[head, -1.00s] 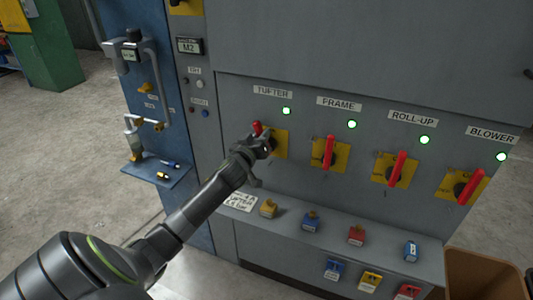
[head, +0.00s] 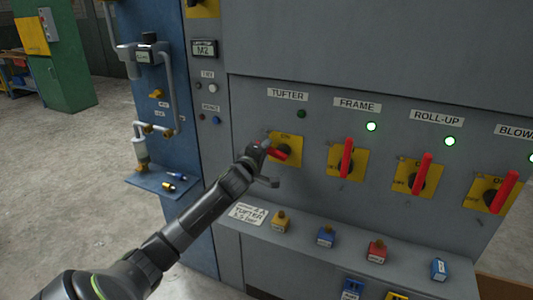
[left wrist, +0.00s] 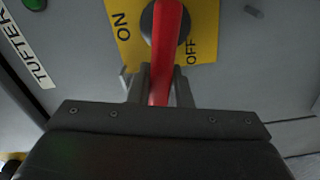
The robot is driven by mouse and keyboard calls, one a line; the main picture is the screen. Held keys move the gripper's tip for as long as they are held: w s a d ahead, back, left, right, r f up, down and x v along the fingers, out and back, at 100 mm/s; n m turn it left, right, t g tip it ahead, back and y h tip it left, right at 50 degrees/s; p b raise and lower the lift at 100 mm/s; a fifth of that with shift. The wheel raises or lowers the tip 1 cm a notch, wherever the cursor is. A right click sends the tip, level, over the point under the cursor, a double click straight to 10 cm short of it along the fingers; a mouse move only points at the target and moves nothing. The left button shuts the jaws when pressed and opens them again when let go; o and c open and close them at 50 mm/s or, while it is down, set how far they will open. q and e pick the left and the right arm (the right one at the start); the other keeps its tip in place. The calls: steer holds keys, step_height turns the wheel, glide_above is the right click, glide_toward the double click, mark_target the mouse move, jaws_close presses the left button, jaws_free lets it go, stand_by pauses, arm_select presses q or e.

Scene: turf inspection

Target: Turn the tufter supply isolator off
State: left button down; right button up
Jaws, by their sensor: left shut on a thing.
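The tufter isolator has a yellow plate (head: 292,143) under the TUFTER label (head: 288,95). Its red handle (head: 281,154) lies nearly sideways. The lamp above it (head: 301,114) is dark. My left gripper (head: 267,158) is at this handle and partly covers it. In the left wrist view the red handle (left wrist: 168,30) runs from its dark knob down between the two fingers (left wrist: 158,78), which are shut on it. ON and OFF show on the plate (left wrist: 205,20) there. My right gripper is not in view.
The frame (head: 347,158), roll-up (head: 422,172) and blower (head: 504,190) handles stand near upright; their lamps are lit. Below is a ledge with several coloured padlocks (head: 326,236) and a white tufter card (head: 247,214). Blue pipework panel (head: 150,100) stands left.

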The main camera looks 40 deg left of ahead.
arm_select(q)
steer(key=shift+a+f+n+b, duration=0.1)
steer(key=shift+f+n+b, duration=0.55)
steer(key=shift+n, duration=0.55)
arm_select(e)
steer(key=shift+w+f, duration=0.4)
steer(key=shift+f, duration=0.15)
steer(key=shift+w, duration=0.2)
arm_select(q)
steer(key=c, duration=1.3)
jaws_free()
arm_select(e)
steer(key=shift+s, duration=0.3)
arm_select(q)
steer(key=shift+s, duration=0.1)
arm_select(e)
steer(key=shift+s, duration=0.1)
